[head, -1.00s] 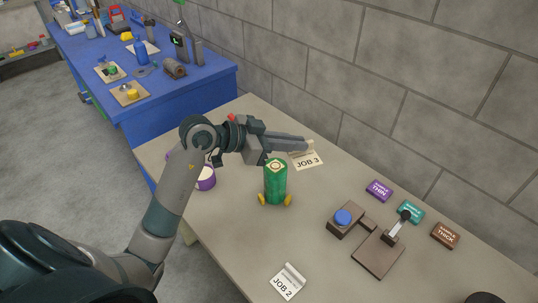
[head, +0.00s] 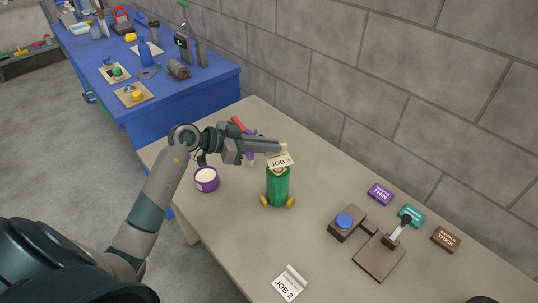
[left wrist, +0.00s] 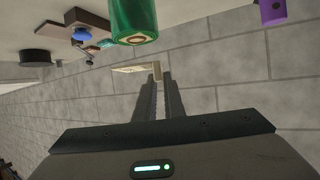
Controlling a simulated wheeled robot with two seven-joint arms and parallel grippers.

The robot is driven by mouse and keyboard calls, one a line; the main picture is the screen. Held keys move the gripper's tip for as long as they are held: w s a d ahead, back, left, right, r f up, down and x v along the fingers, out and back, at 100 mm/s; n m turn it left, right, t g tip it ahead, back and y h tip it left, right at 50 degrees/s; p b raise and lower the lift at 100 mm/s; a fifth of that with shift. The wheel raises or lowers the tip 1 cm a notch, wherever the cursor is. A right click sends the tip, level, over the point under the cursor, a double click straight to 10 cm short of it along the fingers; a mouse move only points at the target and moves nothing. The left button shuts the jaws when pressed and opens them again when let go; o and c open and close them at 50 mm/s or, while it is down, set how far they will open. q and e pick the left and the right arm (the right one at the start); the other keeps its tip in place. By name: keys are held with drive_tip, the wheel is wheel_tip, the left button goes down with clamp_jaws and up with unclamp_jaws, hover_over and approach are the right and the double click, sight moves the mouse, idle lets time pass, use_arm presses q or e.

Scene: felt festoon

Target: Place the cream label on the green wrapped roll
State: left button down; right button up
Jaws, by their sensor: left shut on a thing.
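My left gripper (head: 277,147) is shut on the cream label (head: 279,161), marked JOB, which hangs from its fingertips. The green wrapped roll (head: 277,188) stands upright between yellow feet on the table. In the head view the label overlaps the roll's top end; I cannot tell whether they touch. In the left wrist view the label (left wrist: 133,69) is at the fingertips (left wrist: 157,76), apart in the picture from the green roll (left wrist: 133,18). My right gripper is not in view.
A second label, JOB 2 (head: 289,284), lies at the table's front. A purple roll (head: 206,180) stands to the left. A brown device with a blue button (head: 345,221) and sample blocks (head: 411,215) are to the right. A stone wall (head: 400,90) runs behind.

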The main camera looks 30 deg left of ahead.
sight(269, 154)
use_arm(q)
drive_tip(key=shift+f+p, duration=0.45)
drive_tip(key=shift+f, duration=1.55)
drive_tip(key=c, duration=1.8)
unclamp_jaws()
drive_tip(key=shift+c, duration=0.2)
drive_tip(key=b+v, duration=0.2)
drive_tip(key=v, duration=1)
drive_tip(key=shift+r+b, duration=0.15)
drive_tip(key=shift+b, duration=0.2)
